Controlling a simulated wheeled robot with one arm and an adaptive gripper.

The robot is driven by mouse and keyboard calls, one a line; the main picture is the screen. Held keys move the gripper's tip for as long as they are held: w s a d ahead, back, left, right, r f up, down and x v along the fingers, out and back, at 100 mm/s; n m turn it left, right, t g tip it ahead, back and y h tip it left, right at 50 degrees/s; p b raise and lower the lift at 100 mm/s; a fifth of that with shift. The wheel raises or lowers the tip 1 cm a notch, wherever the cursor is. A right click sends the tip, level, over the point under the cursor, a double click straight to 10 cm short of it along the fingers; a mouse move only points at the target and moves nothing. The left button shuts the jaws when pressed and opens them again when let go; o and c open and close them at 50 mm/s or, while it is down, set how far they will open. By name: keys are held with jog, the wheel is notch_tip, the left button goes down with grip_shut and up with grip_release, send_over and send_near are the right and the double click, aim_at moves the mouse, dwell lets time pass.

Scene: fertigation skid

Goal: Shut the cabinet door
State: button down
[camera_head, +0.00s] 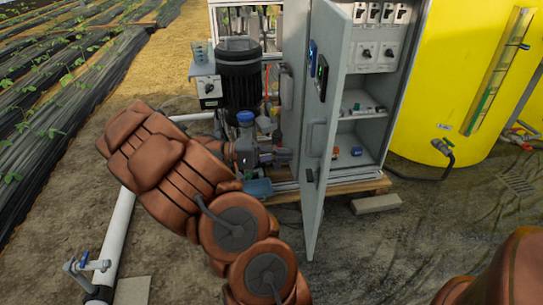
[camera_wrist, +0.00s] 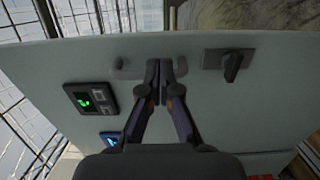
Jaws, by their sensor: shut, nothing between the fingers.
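The grey cabinet door (camera_head: 331,112) stands wide open, swung out towards me from the cabinet (camera_head: 357,90), whose shelves and switches show. Its outer face (camera_wrist: 200,112) fills much of the wrist view. That face carries a lit display (camera_wrist: 92,99), a pale handle (camera_wrist: 127,67) and a dark latch (camera_wrist: 231,62). My gripper (camera_head: 288,154) is left of the door, pointing at its outer face. In the wrist view my gripper (camera_wrist: 160,78) is shut and empty, its fingertips in front of the handle and partly hiding it. I cannot tell whether they touch.
A black motor (camera_head: 238,78) and pump parts stand behind and left of my gripper. A yellow tank (camera_head: 440,80) is right of the cabinet. A white pipe (camera_head: 119,230) runs along the left ground. The ground right of the door is mostly clear, with a small block (camera_head: 376,204).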

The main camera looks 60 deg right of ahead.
aim_at(325, 154)
jog(key=b+x, duration=0.1)
jog(key=x, duration=0.7)
jog(key=shift+b, duration=0.3)
jog(key=shift+s, duration=0.1)
